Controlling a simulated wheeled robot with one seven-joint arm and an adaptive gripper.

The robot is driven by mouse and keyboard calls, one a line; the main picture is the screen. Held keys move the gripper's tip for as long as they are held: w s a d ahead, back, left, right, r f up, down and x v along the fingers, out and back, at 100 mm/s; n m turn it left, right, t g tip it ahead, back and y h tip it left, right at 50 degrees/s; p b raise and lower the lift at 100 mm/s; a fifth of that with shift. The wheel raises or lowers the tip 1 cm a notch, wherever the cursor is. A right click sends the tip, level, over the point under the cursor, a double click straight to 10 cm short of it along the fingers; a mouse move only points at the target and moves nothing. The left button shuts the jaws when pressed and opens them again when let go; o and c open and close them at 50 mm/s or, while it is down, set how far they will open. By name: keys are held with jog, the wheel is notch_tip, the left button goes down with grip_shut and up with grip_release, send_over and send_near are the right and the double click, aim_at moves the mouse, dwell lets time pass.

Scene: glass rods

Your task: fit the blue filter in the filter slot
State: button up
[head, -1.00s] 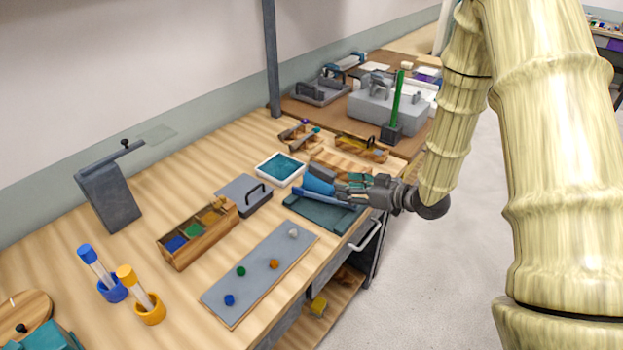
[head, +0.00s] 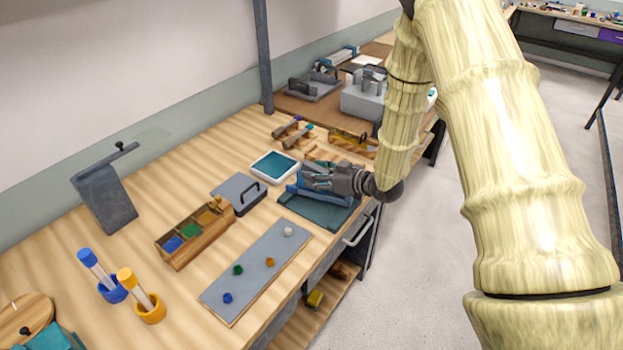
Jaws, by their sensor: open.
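A blue filter (head: 173,243) sits in the front compartment of a wooden box (head: 193,248), with green and yellow pieces in the compartments behind it. My gripper (head: 308,176) is open, over a dark teal tray with a blue part (head: 316,211), right of and farther back than the box. The gripper partly hides that blue part. Nothing shows clearly between the fingers. I cannot make out the filter slot for certain; a grey angled stand (head: 105,198) with an arm on top is at the left.
A grey block with a black handle (head: 239,193) and a white tray with teal inside (head: 275,167) lie between the box and my gripper. A grey board with small coloured knobs (head: 257,271) lies in front. Two capped tubes (head: 147,297) stand at the left front.

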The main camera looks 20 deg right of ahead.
jog(key=shift+x, duration=0.95)
grip_shut()
